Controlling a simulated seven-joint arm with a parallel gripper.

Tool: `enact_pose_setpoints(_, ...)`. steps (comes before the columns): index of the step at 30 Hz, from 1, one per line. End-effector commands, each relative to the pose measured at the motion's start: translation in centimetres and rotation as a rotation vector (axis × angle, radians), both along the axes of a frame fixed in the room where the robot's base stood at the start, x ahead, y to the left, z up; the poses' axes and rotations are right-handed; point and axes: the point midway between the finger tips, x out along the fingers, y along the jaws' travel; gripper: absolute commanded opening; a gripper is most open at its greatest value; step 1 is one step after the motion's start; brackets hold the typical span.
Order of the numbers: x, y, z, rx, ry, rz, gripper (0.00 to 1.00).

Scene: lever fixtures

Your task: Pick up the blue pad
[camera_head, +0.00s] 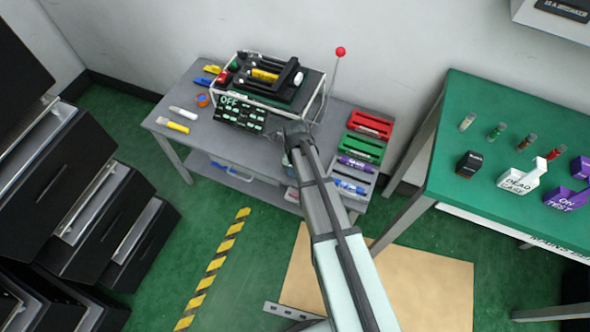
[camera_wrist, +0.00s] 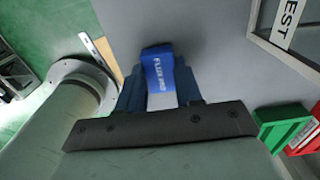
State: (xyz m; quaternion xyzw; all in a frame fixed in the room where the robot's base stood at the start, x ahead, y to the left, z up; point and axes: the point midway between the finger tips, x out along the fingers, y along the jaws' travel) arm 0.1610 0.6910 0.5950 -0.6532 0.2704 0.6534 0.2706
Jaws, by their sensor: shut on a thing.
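The blue pad (camera_wrist: 158,68), with white lettering and a pale lower part, shows in the wrist view between the two dark blue fingers of my gripper (camera_wrist: 160,84). My gripper is shut on it, with a finger at each side. The grey surface of the workbench (camera_wrist: 205,40) lies behind the pad. I cannot tell whether the pad touches the bench. In the head view my arm reaches over the grey workbench (camera_head: 195,128), and its wrist hides the fingers and the held pad.
A wire-framed device (camera_head: 270,80) with an OFF panel stands on the bench behind my wrist. Red (camera_head: 370,124) and green (camera_head: 362,149) trays lie to the right. A red-knobbed rod (camera_head: 340,52) rises behind. A green table (camera_head: 480,120) with labelled blocks stands right.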

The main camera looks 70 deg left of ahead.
Motion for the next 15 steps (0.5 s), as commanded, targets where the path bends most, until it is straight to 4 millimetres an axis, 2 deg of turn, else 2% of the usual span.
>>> enact_pose_setpoints(1, -0.01, 0.01, 0.00, 0.000, 0.000, 0.000, 0.15)
enact_pose_setpoints(4, 0.00, 0.01, 0.00, 0.000, 0.000, 0.000, 0.07)
enact_pose_setpoints(11, 0.00, 0.00, 0.08, 0.000, 0.000, 0.000, 0.07)
enact_pose_setpoints(15, -0.01, -0.02, 0.81, 0.000, 0.000, 0.000, 0.07)
